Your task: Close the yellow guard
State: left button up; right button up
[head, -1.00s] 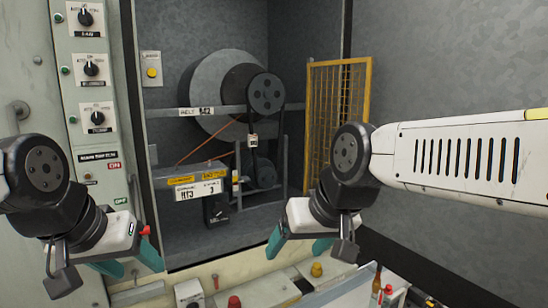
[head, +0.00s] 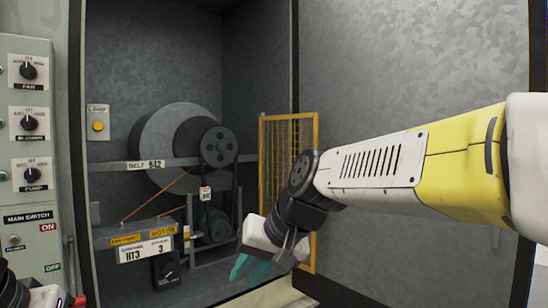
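The yellow guard (head: 306,134) is a yellow-framed mesh panel at the right side of the cabinet opening. It stands swung open, clear of the belt and pulleys (head: 219,147). My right arm crosses in front of its lower part and hides some of it. My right gripper (head: 254,270) is in front of and below the guard, left of its lower edge, with teal fingers pointing down. The fingers look apart with nothing seen between them. Only a piece of my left arm shows at the bottom left corner; its fingers are out of view.
A control panel with knobs (head: 30,122) stands at the left. A grey metal wall (head: 420,70) lies right of the guard. The cabinet's middle front is open.

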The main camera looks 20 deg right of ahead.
jog(key=w+d+r+m+t, duration=0.1)
jog(key=w+d+r+m, duration=0.1)
jog(key=w+r, duration=0.1)
jog(key=w+d+r+m+t+y, duration=0.1)
jog(key=w+d+r, duration=0.2)
jog(key=w+d+r+m+t, duration=0.1)
jog(key=w+d+r+m, duration=0.1)
jog(key=w+r, duration=0.1)
jog(key=shift+w+d+m, duration=0.15)
jog(key=shift+w+m, duration=0.15)
jog(key=shift+w, duration=0.05)
grip_shut()
jog(key=w+d+r+m+t+h, duration=0.1)
jog(key=w+d+r+m+t, duration=0.2)
jog(key=d+r, duration=0.45)
jog(key=w+d+r+m+t+h, duration=0.1)
jog(key=w+d+r+m+t, duration=0.3)
jog(key=d, duration=0.7)
jog(key=w+d+r+m+t+h, duration=0.1)
jog(key=d+r+m, duration=0.1)
jog(key=d+r, duration=0.6)
jog(key=w, duration=0.9)
jog(key=shift+w+d+f, duration=0.25)
jog(key=shift+w+f, duration=0.05)
